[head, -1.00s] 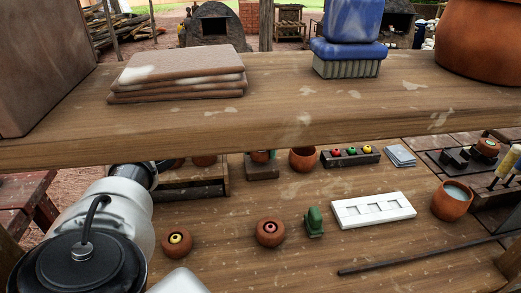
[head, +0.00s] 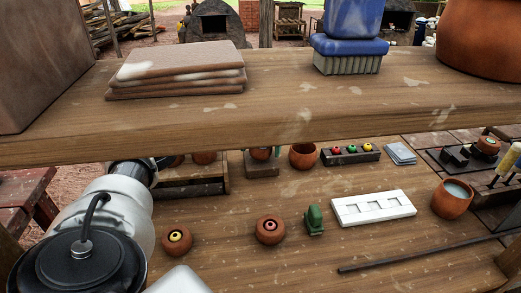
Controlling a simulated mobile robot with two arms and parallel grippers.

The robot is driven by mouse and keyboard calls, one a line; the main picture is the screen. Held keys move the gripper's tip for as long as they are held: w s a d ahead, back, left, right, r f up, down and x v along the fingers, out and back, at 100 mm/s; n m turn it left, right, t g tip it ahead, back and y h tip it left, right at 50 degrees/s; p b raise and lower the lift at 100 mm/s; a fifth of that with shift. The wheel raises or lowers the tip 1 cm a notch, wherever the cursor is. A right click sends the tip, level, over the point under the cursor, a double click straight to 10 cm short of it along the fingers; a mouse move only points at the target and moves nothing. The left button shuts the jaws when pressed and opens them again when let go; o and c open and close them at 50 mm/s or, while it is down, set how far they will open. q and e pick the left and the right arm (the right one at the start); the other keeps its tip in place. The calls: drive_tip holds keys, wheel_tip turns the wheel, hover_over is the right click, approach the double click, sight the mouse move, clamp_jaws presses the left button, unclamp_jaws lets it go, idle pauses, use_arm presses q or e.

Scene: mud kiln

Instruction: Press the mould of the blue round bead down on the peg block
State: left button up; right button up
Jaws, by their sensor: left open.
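A small dark peg block (head: 262,171) stands at the back of the lower bench, just under the shelf edge. A terracotta mould (head: 260,154) shows at its top with a bit of blue-green beside it; the shelf hides its upper part, so I cannot tell how far down it sits. My left arm comes in from the left, and its dark wrist end, with the left gripper (head: 150,168), reaches behind the shelf edge. The shelf hides its fingertips. The gripper is open. I cannot see it touching the mould. My right gripper is not in view.
The wooden shelf (head: 300,115) crosses above the bench. Two round moulds, with a yellow bead (head: 177,239) and a pink bead (head: 270,230), stand in front. A green object (head: 314,219), white tray (head: 373,208), water bowl (head: 452,198) and bead rack (head: 350,154) stand right.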

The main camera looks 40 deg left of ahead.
use_arm(q)
wheel_tip(320, 180, up, 10)
drive_tip(key=shift+f, duration=0.1)
drive_tip(key=shift+d, duration=0.1)
